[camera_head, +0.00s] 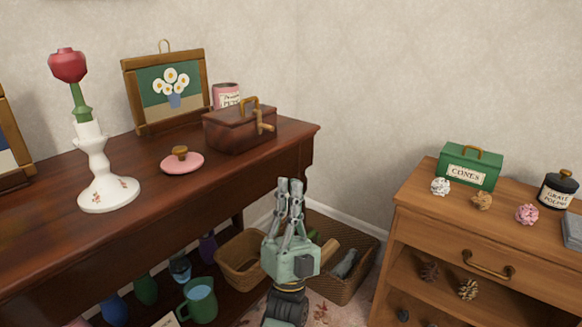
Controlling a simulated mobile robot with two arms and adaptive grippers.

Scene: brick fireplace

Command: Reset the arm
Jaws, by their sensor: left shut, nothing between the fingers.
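My left gripper (289,184) shows in the head view at the lower middle, pointing up. Its fingers are close together and hold nothing. It is in the gap between the dark wooden table (142,229) on the left and the light wooden cabinet (413,199) on the right, touching neither as far as I can tell. Its green body hides part of the baskets behind it. My right gripper does not show.
On the dark table stand a white candlestick (95,165) with a red rose, a pink lid (183,164), a brown box (238,132) and a framed flower picture (168,90). Baskets (364,260) fill the floor corner. A green box (469,163) stands on the cabinet.

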